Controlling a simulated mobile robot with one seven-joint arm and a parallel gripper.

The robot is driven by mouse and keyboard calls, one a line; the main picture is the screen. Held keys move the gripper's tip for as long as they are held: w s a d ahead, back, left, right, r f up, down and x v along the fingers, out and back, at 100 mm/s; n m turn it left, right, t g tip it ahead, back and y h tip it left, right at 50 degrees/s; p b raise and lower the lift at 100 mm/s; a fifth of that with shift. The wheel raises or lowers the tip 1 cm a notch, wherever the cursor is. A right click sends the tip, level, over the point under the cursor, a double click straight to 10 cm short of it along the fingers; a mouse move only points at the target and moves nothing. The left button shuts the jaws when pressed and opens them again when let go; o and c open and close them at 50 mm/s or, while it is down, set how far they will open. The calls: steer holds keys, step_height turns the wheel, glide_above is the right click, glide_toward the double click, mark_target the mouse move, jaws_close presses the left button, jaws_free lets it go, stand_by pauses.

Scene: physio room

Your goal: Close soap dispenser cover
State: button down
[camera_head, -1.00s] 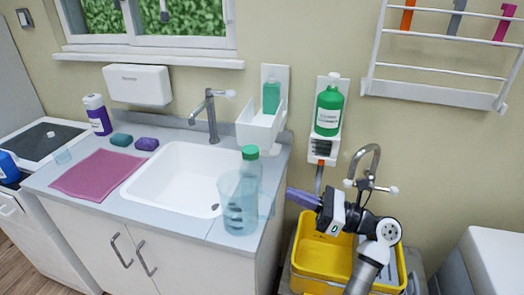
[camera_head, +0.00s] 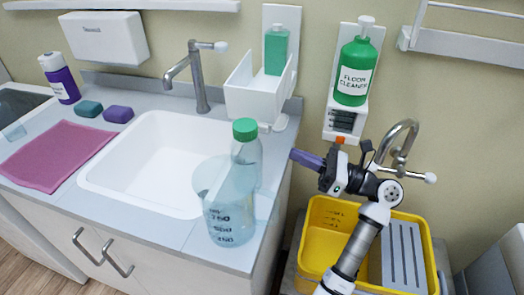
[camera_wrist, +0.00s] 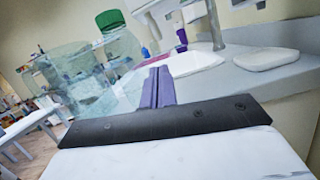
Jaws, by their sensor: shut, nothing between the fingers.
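The soap dispenser (camera_head: 281,18) is a white wall unit with a teal-green bottle (camera_head: 276,52) in it, right of the sink tap. Its white cover (camera_head: 252,103) stands swung down and out in front, like an open box, so the bottle is exposed. My gripper (camera_head: 293,154) has purple fingers pressed together with nothing between them. It is below and to the right of the cover, apart from it, near the counter's right end. In the wrist view the closed fingers (camera_wrist: 158,72) point toward the counter, and white parts of the dispenser (camera_wrist: 160,18) show at the top.
A clear jug (camera_head: 230,215) and a clear green-capped bottle (camera_head: 246,165) stand on the counter's front right, left of my gripper. A floor cleaner bottle (camera_head: 355,75) hangs in a wall holder above my arm. A yellow bucket (camera_head: 322,240) sits below, beside a second tap (camera_head: 400,140).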

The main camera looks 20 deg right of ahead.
steer(key=x, duration=0.3)
steer(key=p+x, duration=0.1)
steer(key=x, duration=0.2)
steer(key=p+x, duration=0.1)
steer(key=x, duration=0.3)
steer(key=shift+w+f, duration=0.1)
steer(key=shift+f, duration=0.2)
steer(key=shift+r+p, duration=0.1)
steer(key=shift+p, duration=0.2)
